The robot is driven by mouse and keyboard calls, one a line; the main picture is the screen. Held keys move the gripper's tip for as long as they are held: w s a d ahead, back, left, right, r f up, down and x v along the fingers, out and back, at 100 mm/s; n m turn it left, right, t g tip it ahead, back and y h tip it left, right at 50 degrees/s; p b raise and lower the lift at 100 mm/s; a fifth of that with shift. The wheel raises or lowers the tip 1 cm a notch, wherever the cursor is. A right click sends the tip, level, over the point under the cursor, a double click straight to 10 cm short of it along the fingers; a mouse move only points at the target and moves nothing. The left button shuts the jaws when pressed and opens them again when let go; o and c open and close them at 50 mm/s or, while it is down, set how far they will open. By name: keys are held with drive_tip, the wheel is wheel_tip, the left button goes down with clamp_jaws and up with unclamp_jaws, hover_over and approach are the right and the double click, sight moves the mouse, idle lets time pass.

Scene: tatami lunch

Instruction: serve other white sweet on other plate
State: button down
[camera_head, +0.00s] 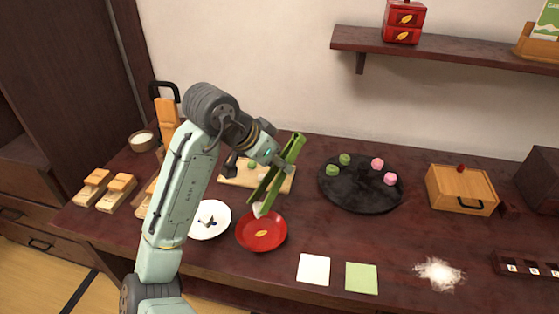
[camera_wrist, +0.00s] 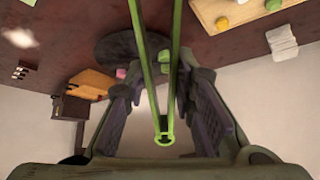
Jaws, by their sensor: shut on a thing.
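My gripper (camera_head: 268,163) is shut on green tongs (camera_head: 288,160), which point down toward the red plate. The tongs also show between my fingers in the wrist view (camera_wrist: 164,136). A small white piece, likely the white sweet (camera_head: 258,210), is at the tongs' lower tips, over the far rim of the red plate (camera_head: 270,243). I cannot tell whether it touches the plate. The red plate has a gold leaf mark. The white plate (camera_head: 220,231), with a dark mark, lies left of it, partly behind my arm. The tongs' tips are out of the wrist view.
A pale wooden board (camera_head: 231,178) with sweets stands behind the tongs. A round black tray (camera_head: 362,198) with green and pink sweets is to the right. White (camera_head: 314,269) and green (camera_head: 361,278) paper squares lie in front. A wooden box (camera_head: 460,190) stands farther right.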

wheel_tip(320, 180, down, 7)
drive_tip(key=b, duration=0.5)
drive_tip(key=shift+r, duration=0.1)
drive_tip(key=c, duration=1.7)
unclamp_jaws()
drive_tip(key=shift+r, duration=0.1)
wheel_tip(320, 180, up, 10)
drive_tip(key=p, duration=0.9)
hover_over(280, 184)
drive_tip(key=w, duration=0.2)
drive_tip(key=shift+w+d, duration=0.1)
drive_tip(key=shift+w, duration=0.05)
